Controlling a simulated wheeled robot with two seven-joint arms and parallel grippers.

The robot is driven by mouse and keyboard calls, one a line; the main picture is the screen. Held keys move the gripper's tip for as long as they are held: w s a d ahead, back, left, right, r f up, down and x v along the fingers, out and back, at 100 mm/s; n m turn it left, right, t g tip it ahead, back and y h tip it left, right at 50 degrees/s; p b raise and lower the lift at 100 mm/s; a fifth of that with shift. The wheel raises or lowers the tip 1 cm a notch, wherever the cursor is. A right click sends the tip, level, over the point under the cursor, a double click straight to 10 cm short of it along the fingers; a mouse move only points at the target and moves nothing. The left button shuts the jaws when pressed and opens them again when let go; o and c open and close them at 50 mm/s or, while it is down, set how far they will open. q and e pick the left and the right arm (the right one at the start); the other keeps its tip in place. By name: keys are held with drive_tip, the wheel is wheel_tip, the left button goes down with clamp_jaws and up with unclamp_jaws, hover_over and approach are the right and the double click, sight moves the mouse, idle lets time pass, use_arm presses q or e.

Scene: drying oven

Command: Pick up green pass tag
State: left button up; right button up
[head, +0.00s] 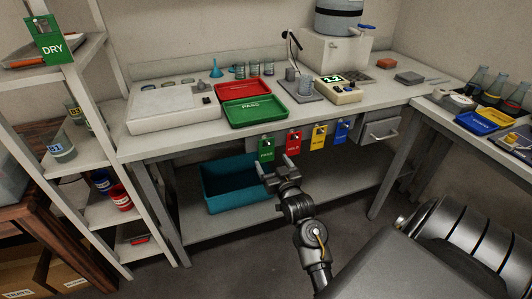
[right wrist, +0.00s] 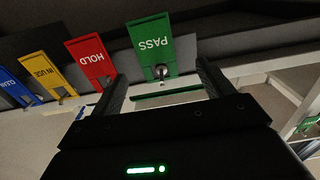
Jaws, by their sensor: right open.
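The green pass tag (head: 266,148) hangs from a hook on the front edge of the bench in the head view, at the left end of a row of tags. In the right wrist view the green pass tag (right wrist: 152,46) appears upside down, just beyond and between the fingers. My right gripper (head: 275,168) is open and empty, just below and in front of the tag. In the right wrist view its fingers (right wrist: 162,85) stand apart with the tag's hook between them. I see no contact with the tag. My left gripper is not in view.
A red hold tag (head: 293,142), a yellow tag (head: 318,137) and a blue tag (head: 341,130) hang close to the right of the green one. A teal bin (head: 215,190) stands on the lower shelf. A green tray (head: 253,110) sits above on the bench.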

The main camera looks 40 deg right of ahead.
sight(267, 148)
drive_tip(key=x, duration=0.5)
drive_tip(key=shift+d+r, duration=0.3)
drive_tip(key=shift+d, duration=0.05)
drive_tip(key=shift+w+d, duration=0.15)
drive_tip(key=shift+w, duration=0.4)
drive_tip(key=c, duration=1)
drive_tip(key=shift+c, duration=0.2)
